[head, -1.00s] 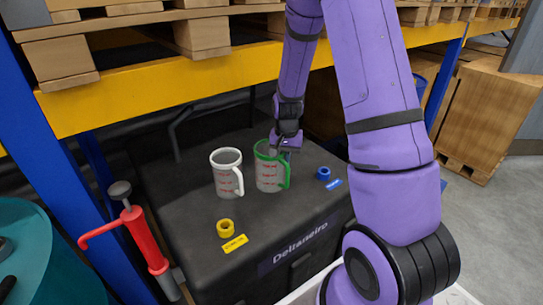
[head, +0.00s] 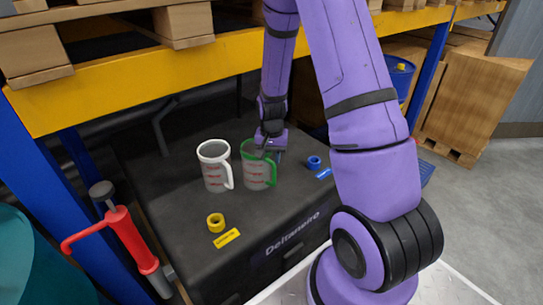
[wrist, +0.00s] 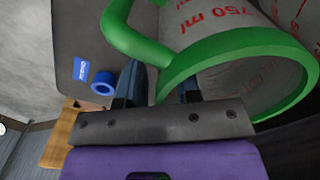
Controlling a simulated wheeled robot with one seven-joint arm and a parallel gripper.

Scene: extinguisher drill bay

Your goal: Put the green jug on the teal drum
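The green jug (head: 256,176) is a clear measuring jug with green rim and handle and red markings. It stands upright on a black case next to a white-rimmed jug (head: 217,172). My gripper (head: 270,148) is at the jug's rim, on the handle side. In the wrist view my gripper (wrist: 158,88) has its two fingers apart, with the green rim (wrist: 170,72) between them; the right finger shows at the jug's mouth. I cannot see it pressing on the wall. The teal drum (head: 32,268) is partly in view at the lower left.
The black case (head: 180,255) also carries a yellow ring (head: 216,222) and a blue ring (head: 314,162), each by a label. A red hand pump (head: 130,240) stands between case and drum. A yellow shelf beam (head: 130,82) crosses above.

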